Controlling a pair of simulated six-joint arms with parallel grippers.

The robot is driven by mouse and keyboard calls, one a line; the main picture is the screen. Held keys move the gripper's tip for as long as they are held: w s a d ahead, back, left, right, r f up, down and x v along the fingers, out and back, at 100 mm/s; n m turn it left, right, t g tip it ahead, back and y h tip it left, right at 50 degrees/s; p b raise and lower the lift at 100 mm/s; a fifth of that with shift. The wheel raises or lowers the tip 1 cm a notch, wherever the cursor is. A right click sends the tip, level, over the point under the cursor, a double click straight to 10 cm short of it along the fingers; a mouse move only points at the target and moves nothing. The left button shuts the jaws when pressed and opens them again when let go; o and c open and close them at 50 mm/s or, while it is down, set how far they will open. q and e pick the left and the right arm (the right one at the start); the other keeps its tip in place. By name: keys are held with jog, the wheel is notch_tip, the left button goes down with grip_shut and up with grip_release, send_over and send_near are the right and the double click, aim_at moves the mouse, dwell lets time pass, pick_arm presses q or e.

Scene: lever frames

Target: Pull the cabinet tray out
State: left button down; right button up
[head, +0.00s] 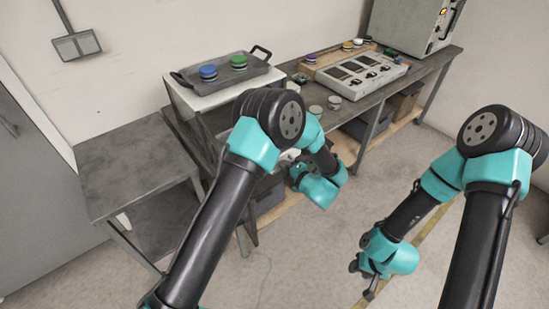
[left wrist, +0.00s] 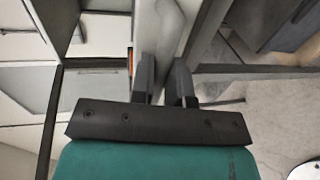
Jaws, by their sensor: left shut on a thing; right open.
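A grey tray (head: 226,73) with black end handles lies on the white top of the cabinet (head: 195,101) at the bench's left end. It bears a blue round piece (head: 208,72) and a green one (head: 239,62). My left arm hides much of the cabinet front. My left gripper (head: 291,163) is low by that front, its fingers mostly hidden. In the left wrist view, its fingers (left wrist: 165,82) are shut on a pale grey part (left wrist: 164,35); I cannot tell whether this is a handle. My right gripper (head: 363,282) is open and empty over the floor.
A low grey table (head: 130,160) stands at the left. The bench (head: 377,97) runs to the right with a white panel box (head: 356,71), small lids and a large cabinet. A lower shelf carries boxes. Open floor lies in front.

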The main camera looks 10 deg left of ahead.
pick_arm(q)
jog(key=shift+f+v, duration=0.25)
jog(key=shift+v, duration=0.8)
jog(key=c, duration=1.1)
grip_release()
jog(key=shift+s+d, duration=0.1)
jog(key=v, duration=0.7)
jog(key=x, duration=0.7)
